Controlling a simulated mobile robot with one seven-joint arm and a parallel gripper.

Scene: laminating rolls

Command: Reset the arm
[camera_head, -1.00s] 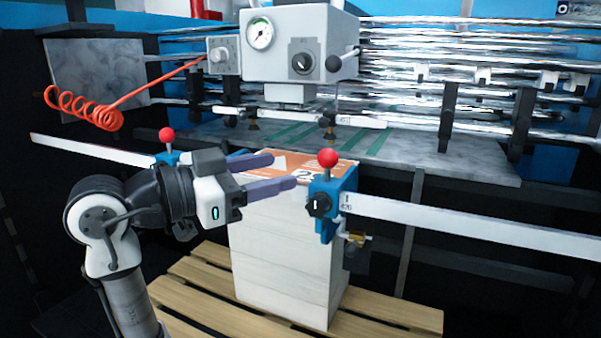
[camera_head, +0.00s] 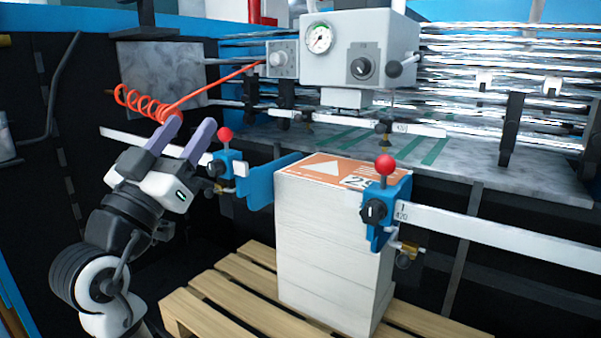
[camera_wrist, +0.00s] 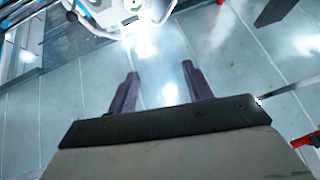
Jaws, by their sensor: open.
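My gripper (camera_head: 183,137) is at the left in the head view, raised, with its two purple fingers apart and pointing up. Nothing is between the fingers. In the wrist view the gripper (camera_wrist: 162,90) also shows open and empty, with a pale tiled floor behind it. In the head view the gripper is left of the paper stack (camera_head: 325,235) and apart from it. The left blue clamp with a red knob (camera_head: 225,135) is just right of the fingers; whether they touch the white rail behind them cannot be told.
The stack stands on a wooden pallet (camera_head: 215,305). A right blue clamp with a red knob (camera_head: 385,165) sits at its corner, with a white rail (camera_head: 500,232) running right. A grey control box (camera_head: 358,50) and an orange coiled hose (camera_head: 145,103) are behind.

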